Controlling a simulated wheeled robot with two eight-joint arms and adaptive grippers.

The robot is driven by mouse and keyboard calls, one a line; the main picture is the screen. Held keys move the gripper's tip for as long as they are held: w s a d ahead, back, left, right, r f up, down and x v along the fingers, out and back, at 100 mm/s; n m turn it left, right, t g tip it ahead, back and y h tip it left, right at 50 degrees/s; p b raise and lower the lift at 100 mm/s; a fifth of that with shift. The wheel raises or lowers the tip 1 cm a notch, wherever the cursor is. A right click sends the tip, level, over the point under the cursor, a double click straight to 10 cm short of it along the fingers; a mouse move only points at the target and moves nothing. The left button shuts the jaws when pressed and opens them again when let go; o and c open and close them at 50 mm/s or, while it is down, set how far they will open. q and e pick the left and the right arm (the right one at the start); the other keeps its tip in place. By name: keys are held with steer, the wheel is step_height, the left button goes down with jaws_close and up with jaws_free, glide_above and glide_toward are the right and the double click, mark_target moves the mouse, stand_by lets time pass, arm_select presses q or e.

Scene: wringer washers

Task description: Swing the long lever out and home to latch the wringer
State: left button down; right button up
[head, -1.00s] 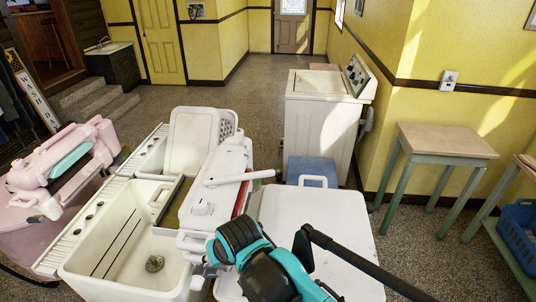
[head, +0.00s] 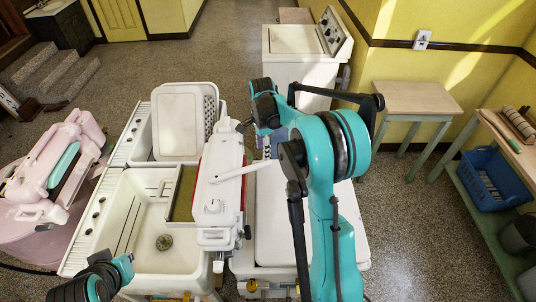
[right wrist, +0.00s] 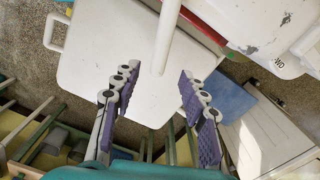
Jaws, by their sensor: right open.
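The white wringer (head: 220,160) stands upright between the sink tubs and a white lidded washer. Its long white lever (head: 233,173) sticks out to the right over the washer lid, its far end partly hidden by my right arm. My right gripper (head: 267,145) is beside the lever's outer end, mostly hidden by my arm. In the right wrist view, my right gripper (right wrist: 158,75) is open, with purple pads. The end of the lever (right wrist: 168,35) shows between the fingertips; I cannot tell whether they touch it. Of my left arm, only links show at the bottom left.
The white washer lid (head: 272,220) lies below the lever. The tub (head: 150,215) is at the left, beside a pink wringer washer (head: 50,170). Another white washer (head: 290,65) stands behind. A small table (head: 420,98) and a blue crate (head: 495,178) are at the right.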

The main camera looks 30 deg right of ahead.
mark_target(263, 162)
step_height(263, 162, down, 7)
stand_by(0.3)
jaws_close()
